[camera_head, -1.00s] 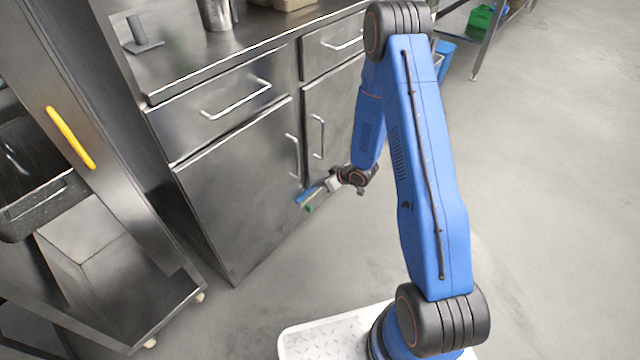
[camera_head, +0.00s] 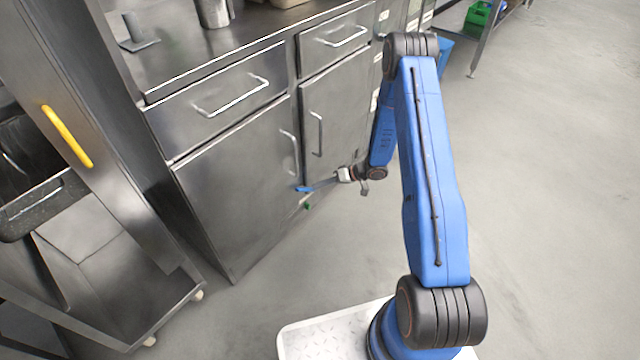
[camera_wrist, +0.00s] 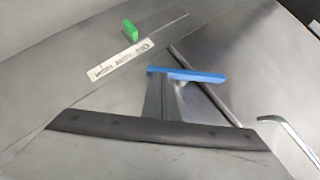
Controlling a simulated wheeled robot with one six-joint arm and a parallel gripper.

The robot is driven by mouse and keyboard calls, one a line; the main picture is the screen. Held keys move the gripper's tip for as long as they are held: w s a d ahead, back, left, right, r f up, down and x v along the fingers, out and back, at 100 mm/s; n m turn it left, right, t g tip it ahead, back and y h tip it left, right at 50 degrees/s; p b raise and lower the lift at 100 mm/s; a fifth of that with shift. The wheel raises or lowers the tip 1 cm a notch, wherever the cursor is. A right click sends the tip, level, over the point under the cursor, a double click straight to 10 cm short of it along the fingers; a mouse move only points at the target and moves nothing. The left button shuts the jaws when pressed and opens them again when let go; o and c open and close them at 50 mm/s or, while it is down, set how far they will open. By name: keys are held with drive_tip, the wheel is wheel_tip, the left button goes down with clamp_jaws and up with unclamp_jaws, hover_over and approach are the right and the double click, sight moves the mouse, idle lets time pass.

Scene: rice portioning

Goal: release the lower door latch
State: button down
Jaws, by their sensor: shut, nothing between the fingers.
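A blue bar (camera_head: 303,189), which looks like the lower door latch, sits low on the steel cabinet front by the seam between the two doors. It also shows in the wrist view (camera_wrist: 200,76), across the tips of my gripper (camera_wrist: 160,82). My gripper is shut with nothing held, its fingertips at or very near the bar; I cannot tell whether they touch. In the head view my gripper (camera_head: 318,184) reaches in from the right. A small green block (camera_wrist: 131,32) lies beyond the bar, next to a white printed label (camera_wrist: 121,62).
A left door handle (camera_head: 289,150) and a right door handle (camera_head: 317,133) stand out above the bar. Drawers sit above the doors. A steel rack with a yellow handle (camera_head: 67,136) stands at left. The floor (camera_head: 540,200) to the right is clear.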

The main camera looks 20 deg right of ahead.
drive_tip(key=f+m+y, duration=0.2)
drive_tip(key=y, duration=0.1)
drive_tip(key=a+f+m+g+y, duration=0.1)
drive_tip(key=shift+s+y, duration=0.3)
drive_tip(key=shift+d, duration=0.1)
